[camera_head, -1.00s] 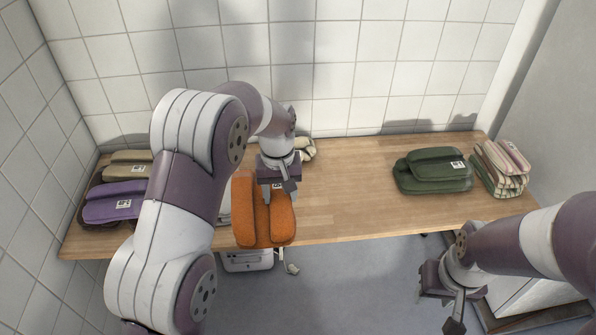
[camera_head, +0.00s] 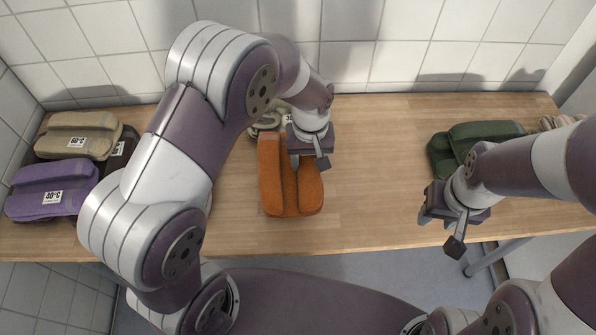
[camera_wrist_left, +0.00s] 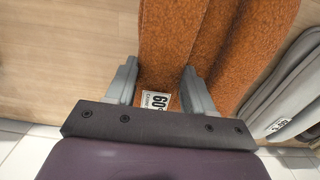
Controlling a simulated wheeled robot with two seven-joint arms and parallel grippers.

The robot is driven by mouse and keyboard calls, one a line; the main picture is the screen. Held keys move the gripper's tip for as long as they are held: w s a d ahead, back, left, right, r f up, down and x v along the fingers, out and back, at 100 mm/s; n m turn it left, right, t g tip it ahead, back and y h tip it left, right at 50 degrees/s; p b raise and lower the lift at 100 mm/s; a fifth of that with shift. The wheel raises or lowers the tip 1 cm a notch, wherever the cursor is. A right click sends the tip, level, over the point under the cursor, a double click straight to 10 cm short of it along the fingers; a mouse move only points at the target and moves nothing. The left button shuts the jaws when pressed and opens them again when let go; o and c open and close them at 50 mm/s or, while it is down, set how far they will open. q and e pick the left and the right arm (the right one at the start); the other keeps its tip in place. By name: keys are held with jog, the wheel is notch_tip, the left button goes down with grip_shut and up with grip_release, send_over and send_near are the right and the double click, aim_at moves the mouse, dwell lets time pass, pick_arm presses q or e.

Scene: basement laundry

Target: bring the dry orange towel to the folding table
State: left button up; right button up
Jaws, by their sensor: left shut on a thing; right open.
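The orange towel (camera_head: 284,190) is a folded bundle, seen against the wooden folding table (camera_head: 370,185) left of its middle. My left gripper (camera_head: 310,162) is at the towel's upper right side and is shut on it. In the left wrist view the orange towel (camera_wrist_left: 200,60) lies between the two fingers (camera_wrist_left: 158,92), with a white label at its near edge. I cannot tell whether the towel touches the tabletop. My right gripper (camera_head: 440,230) is open and empty near the table's front edge.
At the left lie a purple towel (camera_head: 50,200), a beige towel (camera_head: 75,138) and a dark brown one (camera_head: 121,150). A cream towel (camera_head: 268,122) lies behind the orange one. A green towel (camera_head: 480,137) is at the right. The table's middle right is bare. A grey towel (camera_wrist_left: 290,95) shows beside the orange one.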

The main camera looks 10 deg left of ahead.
aim_at(293, 173)
pick_arm(q)
jog(key=s+a+f, duration=0.2)
jog(key=a, duration=0.1)
jog(key=shift+a+f, duration=0.1)
jog(key=shift+f, duration=2.2)
jog(key=shift+f, duration=0.15)
jog(key=o, duration=1.3)
jog(key=shift+o, duration=0.2)
